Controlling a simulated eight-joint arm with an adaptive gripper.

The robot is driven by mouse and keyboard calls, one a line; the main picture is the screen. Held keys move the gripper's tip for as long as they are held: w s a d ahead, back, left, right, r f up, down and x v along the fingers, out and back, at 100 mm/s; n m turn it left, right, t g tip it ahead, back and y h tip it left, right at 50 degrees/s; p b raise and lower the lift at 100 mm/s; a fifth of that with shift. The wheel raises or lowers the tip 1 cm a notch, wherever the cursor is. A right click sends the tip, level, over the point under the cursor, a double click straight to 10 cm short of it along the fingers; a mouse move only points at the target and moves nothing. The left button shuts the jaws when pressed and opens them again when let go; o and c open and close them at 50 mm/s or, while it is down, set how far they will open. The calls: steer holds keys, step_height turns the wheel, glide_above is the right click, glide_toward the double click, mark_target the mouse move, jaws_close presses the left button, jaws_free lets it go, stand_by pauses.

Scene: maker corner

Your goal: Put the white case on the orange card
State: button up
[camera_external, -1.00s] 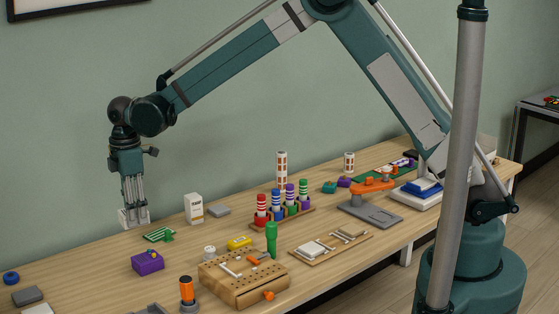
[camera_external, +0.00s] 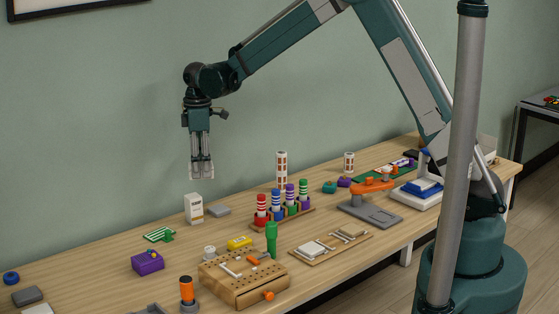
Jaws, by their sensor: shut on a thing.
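My gripper (camera_external: 201,177) hangs pointing down in the air, above and behind the table's left half. Its fingers are shut on a small whitish thing, the white case (camera_external: 202,171), mostly hidden between them. I cannot make out an orange card for certain in this view.
A wooden block (camera_external: 243,281) is in front. An orange-armed grey device (camera_external: 370,212) stands right.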

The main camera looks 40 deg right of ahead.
steer(key=d+m, duration=0.7)
steer(key=d, duration=3.5)
steer(key=s+d+m, duration=0.1)
steer(key=s+d, duration=0.5)
steer(key=d, duration=0.5)
steer(key=s+d+m+p, duration=0.1)
steer(key=s+d, duration=0.5)
steer(key=d, duration=0.6)
steer(key=s+d+m+p, duration=0.1)
steer(key=s+d+m, duration=0.2)
steer(key=s+d, duration=0.4)
steer(key=d+f, duration=0.1)
steer(key=d, duration=0.4)
steer(key=shift+d, duration=0.1)
steer(key=shift+f+b, duration=0.3)
steer(key=shift+f, duration=2.8)
steer(key=shift+f, duration=1.85)
